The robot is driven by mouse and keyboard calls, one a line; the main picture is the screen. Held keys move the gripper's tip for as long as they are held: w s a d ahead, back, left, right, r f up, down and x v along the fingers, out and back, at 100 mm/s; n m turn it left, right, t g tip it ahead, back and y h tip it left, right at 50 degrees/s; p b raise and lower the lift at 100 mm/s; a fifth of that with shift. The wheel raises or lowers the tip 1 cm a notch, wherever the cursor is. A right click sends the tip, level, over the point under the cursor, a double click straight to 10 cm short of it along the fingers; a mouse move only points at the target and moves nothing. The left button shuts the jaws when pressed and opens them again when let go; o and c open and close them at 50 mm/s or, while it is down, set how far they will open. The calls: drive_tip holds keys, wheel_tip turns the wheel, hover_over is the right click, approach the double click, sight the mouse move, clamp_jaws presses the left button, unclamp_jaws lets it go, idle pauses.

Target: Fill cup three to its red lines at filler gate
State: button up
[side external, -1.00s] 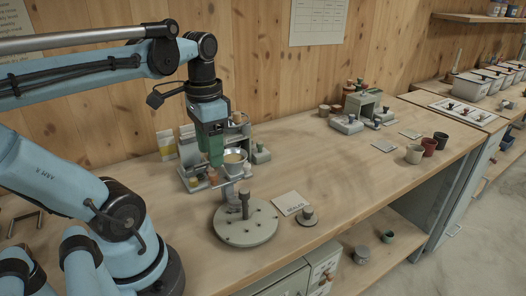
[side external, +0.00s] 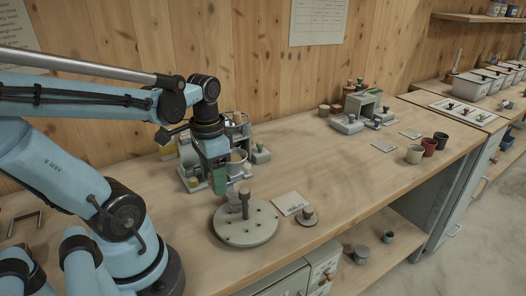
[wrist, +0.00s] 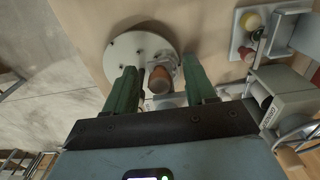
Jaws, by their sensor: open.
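My gripper (side external: 218,184) has green fingers and is lowered in front of the filler station (side external: 193,181). In the wrist view, my gripper (wrist: 160,68) is open, with a brown-orange knob-like piece (wrist: 159,80) between its fingers; contact is not clear. A pale metal cup or funnel (side external: 238,157) shows just right of the fingers, partly hidden by them. I cannot tell which is cup three, and no red lines are readable.
A round grey plate with a post (side external: 246,225) stands in front of the station and also shows in the wrist view (wrist: 125,52). A label card (side external: 290,203) and a small knobbed weight (side external: 307,216) lie to its right. The middle of the bench is clear.

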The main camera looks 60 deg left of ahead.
drive_tip(key=c, duration=0.9)
drive_tip(key=shift+o, duration=0.2)
drive_tip(key=shift+s, duration=0.55)
idle(5.3)
drive_tip(key=shift+w, duration=1.2)
drive_tip(key=o, duration=0.9)
drive_tip(key=shift+c, duration=0.2)
